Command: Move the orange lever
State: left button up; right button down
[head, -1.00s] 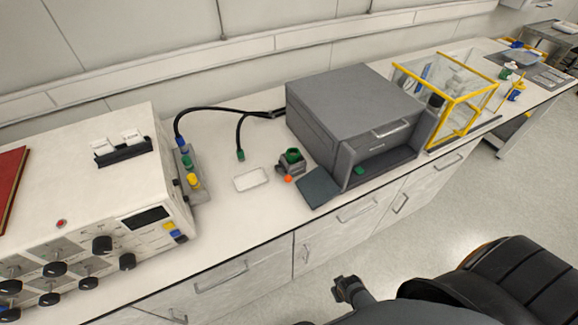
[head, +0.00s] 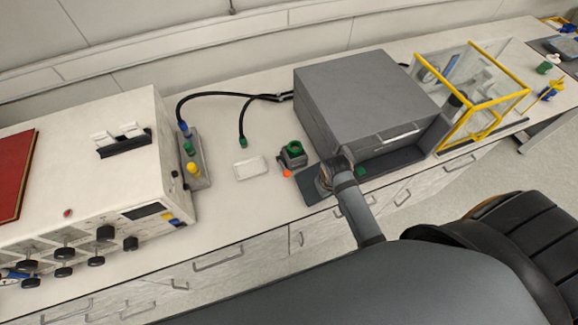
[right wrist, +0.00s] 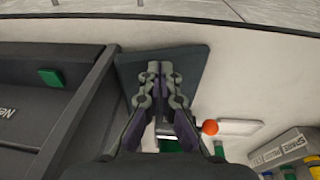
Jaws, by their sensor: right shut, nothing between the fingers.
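The orange lever shows as a small orange ball end (head: 287,174) at the front of a small dark grey unit with a green ring top (head: 292,153), on the bench left of the grey box. In the right wrist view the orange ball (right wrist: 210,127) is right of my fingers, apart from them. The lever's shaft is hidden or too small to make out. My left gripper is out of view.
A black cable runs behind. A yellow-framed clear case (head: 470,90) stands farther right.

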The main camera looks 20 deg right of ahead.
aim_at(286, 171)
jog(key=shift+g, duration=0.8)
jog(key=w+a+r, duration=0.1)
jog(key=w, duration=0.1)
jog(key=w+a+r, duration=0.1)
jog(key=w+a, duration=0.1)
jog(key=w, duration=0.1)
jog(key=w+a+r+p, duration=0.1)
jog(key=w+a, duration=0.1)
jog(key=shift+w+a+r, duration=0.1)
jog(key=shift+w+r, duration=0.15)
jog(key=shift+w, duration=0.15)
jog(key=shift+n+g+y, duration=0.3)
jog(key=shift+n+g, duration=0.3)
jog(key=shift+g, duration=0.1)
jog(key=w+a+r, duration=0.4)
jog(key=w, duration=0.1)
jog(key=shift+a+r+p, duration=0.1)
jog(key=shift+r+p, duration=0.2)
jog(key=shift+r, duration=0.05)
jog(key=shift+s+a+r, duration=0.1)
jog(key=shift+a+r, duration=0.05)
jog(key=shift+r, duration=0.1)
jog(key=shift+f, duration=0.1)
jog(key=shift+f, duration=0.3)
jog(key=shift+s+f, duration=0.15)
jog(key=shift+f, duration=1.45)
jog(key=shift+s+f, duration=0.15)
jog(key=shift+f, duration=1.4)
